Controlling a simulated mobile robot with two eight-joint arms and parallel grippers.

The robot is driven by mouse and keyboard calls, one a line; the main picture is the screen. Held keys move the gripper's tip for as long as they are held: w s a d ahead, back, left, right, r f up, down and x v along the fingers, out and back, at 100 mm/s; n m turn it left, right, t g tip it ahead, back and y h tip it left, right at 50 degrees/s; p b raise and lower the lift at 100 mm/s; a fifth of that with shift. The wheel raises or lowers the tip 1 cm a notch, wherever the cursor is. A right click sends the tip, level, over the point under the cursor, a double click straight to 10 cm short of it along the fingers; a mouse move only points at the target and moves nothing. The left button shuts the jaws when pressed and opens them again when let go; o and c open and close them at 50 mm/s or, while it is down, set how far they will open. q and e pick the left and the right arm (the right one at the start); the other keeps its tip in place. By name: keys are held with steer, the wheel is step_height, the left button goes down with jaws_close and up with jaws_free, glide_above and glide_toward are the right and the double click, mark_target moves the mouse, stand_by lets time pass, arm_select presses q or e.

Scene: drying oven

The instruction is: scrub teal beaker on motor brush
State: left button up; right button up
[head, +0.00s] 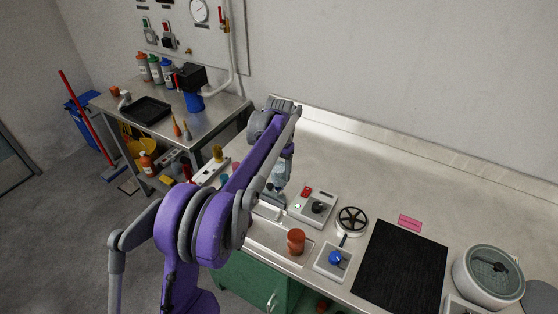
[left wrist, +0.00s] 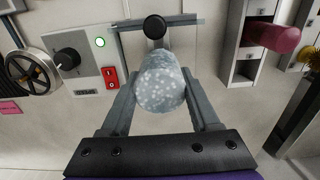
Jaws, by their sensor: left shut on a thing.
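My left gripper (left wrist: 162,104) is shut on a rounded, see-through beaker (left wrist: 160,82), which looks pale grey-blue and is speckled with white foam-like spots. In the head view the left gripper (head: 274,196) is over the counter, left of the control box, partly hidden by my arm. A control box (left wrist: 85,60) with a black dial, a lit green lamp and a red switch stands beside the gripper; it also shows in the head view (head: 311,207). A dark round end (left wrist: 155,27) on a grey bar is just beyond the beaker. I cannot make out bristles inside the beaker.
A brown-orange beaker (head: 296,241) stands on the counter's front part. A blue-knobbed device (head: 333,261), a black mat (head: 402,266), a spoked wheel (head: 351,220) and a lidded round vessel (head: 488,277) are to the right. A rack with a red vessel (left wrist: 272,37) is close by.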

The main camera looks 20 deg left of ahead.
arm_select(q)
steer(key=shift+r+p, duration=1.25)
steer(key=shift+r, duration=2.05)
steer(key=shift+w, duration=0.1)
arm_select(e)
steer(key=r, duration=0.1)
steer(key=w+r, duration=0.2)
steer(key=r, duration=0.1)
steer(key=shift+s, duration=0.1)
